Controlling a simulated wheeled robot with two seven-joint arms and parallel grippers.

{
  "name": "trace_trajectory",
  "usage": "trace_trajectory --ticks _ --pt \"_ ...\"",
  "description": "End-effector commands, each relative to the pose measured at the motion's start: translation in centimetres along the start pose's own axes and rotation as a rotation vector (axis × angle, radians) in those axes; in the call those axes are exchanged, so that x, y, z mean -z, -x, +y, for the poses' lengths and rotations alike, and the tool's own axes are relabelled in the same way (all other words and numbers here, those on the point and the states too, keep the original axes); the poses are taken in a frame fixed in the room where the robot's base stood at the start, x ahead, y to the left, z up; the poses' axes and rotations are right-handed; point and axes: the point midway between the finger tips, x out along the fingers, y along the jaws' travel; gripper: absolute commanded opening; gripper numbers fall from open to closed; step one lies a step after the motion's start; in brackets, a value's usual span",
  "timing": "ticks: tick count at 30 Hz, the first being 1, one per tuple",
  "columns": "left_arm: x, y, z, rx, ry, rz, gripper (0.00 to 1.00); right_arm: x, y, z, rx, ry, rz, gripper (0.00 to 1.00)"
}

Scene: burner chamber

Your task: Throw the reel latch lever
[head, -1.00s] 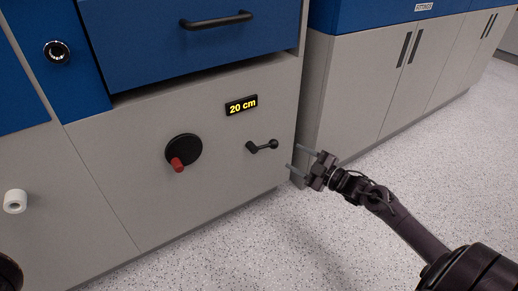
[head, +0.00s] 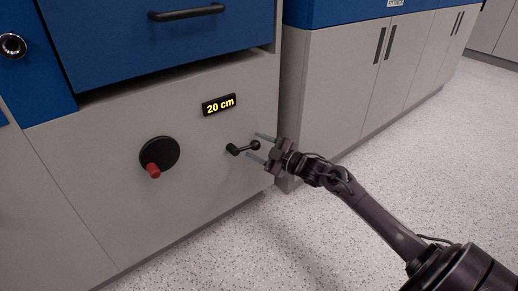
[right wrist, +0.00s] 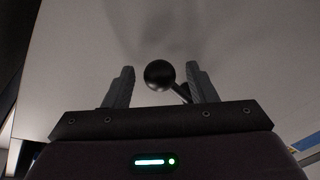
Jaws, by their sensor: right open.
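In the right wrist view the black ball knob (right wrist: 159,74) sits between the open fingertips (right wrist: 160,76), with gaps on both sides, nearer the left finger. The lever's arm runs down to the right behind the knob. My left gripper is not in view.
A black round crank disc with a red handle (head: 152,169) is left of the lever. A blue drawer (head: 160,45) with a black handle overhangs the panel. Grey cabinets (head: 340,85) stand at right; the speckled floor is clear.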

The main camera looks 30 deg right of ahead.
Motion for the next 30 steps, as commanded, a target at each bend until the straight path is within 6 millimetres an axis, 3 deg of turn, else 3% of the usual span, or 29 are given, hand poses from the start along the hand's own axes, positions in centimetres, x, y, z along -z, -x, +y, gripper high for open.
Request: trace_trajectory --ticks 2,14,30 --pt "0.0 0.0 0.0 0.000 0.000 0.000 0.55 0.0 0.0 0.0 0.000 0.000 0.000 0.51" --pt "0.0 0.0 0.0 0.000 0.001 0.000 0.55 0.0 0.0 0.0 0.000 0.000 0.000 0.00" --pt "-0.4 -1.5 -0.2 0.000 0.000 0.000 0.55 -0.3 -0.1 -0.6 -0.024 -0.118 0.023 0.00"
